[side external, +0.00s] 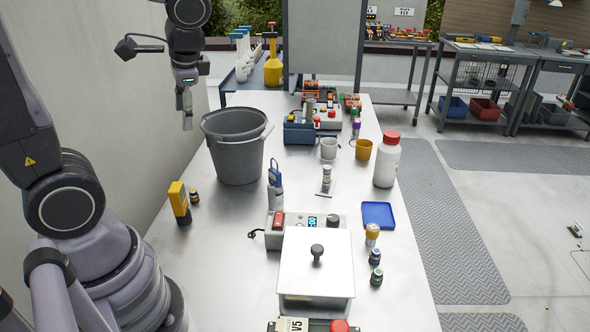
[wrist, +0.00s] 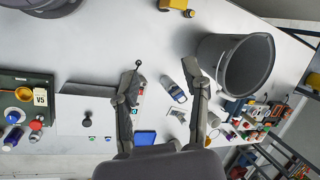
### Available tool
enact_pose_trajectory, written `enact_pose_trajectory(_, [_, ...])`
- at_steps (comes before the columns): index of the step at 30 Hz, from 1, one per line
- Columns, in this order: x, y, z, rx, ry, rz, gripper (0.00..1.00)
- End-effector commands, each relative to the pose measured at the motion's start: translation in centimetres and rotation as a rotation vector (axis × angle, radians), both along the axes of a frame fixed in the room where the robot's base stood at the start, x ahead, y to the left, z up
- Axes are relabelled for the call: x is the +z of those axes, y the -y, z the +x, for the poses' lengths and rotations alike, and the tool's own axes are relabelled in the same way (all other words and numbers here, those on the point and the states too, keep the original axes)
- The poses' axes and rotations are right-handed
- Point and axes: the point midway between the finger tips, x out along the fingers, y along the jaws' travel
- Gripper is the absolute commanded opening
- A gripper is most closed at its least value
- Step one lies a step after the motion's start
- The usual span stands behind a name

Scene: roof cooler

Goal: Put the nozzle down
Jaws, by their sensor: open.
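My gripper (side external: 187,108) is high at the left, beyond the grey bucket, above the table. Its two fingers are spread with nothing held between them in the wrist view (wrist: 161,78). A small grey cylindrical piece (side external: 326,175), which may be the nozzle, stands upright on a small plate in mid-table. I cannot tell for certain which thing is the nozzle. A grey and blue handheld device (side external: 276,186) stands to its left; it shows below and between the fingers in the wrist view (wrist: 172,90). My gripper is well apart from both.
The grey bucket (side external: 234,150) stands at the left. A white lidded box (side external: 316,262) is at the front, with a control unit behind it. A blue tray (side external: 378,215), white bottle (side external: 387,160), cups and small capped pieces line the right. A yellow meter (side external: 179,202) stands left.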

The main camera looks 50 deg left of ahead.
Motion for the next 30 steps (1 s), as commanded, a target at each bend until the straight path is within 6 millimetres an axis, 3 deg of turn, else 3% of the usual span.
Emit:
enact_pose_trajectory(1, [1.4,1.0,-1.1,0.028,0.099,-0.058,0.46])
enact_pose_trajectory(6, [4.5,4.4,-4.1,0.091,0.358,-0.254,0.46])
enact_pose_trajectory(12, [6.2,6.7,-6.1,0.113,0.525,-0.39,0.46])
enact_pose_trajectory(30, [6.4,7.0,-6.4,0.116,0.549,-0.413,0.46])
